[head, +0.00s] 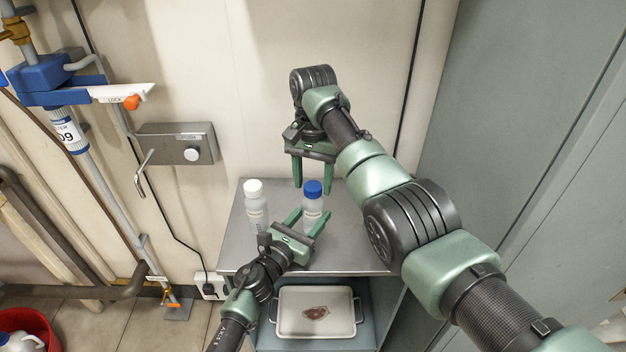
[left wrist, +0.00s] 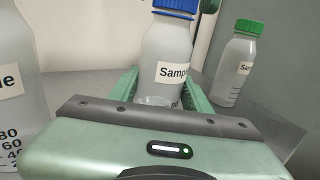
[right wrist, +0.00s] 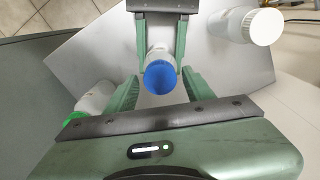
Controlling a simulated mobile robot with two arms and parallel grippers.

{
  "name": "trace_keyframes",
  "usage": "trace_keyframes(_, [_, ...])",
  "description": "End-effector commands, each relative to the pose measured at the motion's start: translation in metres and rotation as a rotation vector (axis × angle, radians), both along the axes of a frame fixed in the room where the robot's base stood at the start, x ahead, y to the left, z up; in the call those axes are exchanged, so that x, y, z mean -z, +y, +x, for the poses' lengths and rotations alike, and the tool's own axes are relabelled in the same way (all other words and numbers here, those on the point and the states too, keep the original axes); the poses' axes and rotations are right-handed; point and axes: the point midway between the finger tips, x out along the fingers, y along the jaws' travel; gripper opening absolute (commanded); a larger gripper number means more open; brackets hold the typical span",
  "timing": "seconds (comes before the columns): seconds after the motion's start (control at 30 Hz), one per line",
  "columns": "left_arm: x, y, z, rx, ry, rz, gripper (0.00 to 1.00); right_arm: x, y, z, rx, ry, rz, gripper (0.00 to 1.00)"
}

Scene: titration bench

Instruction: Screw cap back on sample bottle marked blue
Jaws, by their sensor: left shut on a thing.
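The blue-capped sample bottle (head: 312,205) stands upright on the grey bench top, its blue cap (left wrist: 174,7) sitting on its neck. I cannot tell how tight the cap is. My left gripper (head: 306,218) is shut on the bottle's body, one finger on each side. My right gripper (head: 312,180) hangs above and behind the bottle, fingers pointing down. In the right wrist view its fingers (right wrist: 158,92) are apart, with the blue cap (right wrist: 160,77) seen between them and clear gaps on both sides.
A white-capped bottle (head: 257,205) stands left of the blue one. A green-capped bottle (left wrist: 238,65) stands to the other side, hidden in the head view. A tray (head: 316,312) sits on the shelf below. The wall and the grey cabinet (head: 530,130) bound the bench.

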Motion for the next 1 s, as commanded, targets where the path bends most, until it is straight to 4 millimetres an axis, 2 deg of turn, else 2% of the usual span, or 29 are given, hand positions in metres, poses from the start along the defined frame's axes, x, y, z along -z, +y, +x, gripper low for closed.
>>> trace_keyframes(0.27, [0.0005, 0.0002, -0.0001, 0.000, 0.001, 0.001, 0.00, 0.0000, 0.0000, 0.0001, -0.005, 0.000, 0.000, 0.53])
trace_keyframes(0.37, [0.0005, 0.0002, -0.0001, 0.000, 0.001, 0.001, 0.00, 0.0000, -0.0001, 0.0001, -0.065, 0.000, 0.000, 0.53])
trace_keyframes(1.0, [0.0005, 0.0003, -0.0001, 0.000, 0.001, 0.001, 0.00, 0.0000, -0.0002, 0.0002, -1.098, -0.002, 0.003, 0.53])
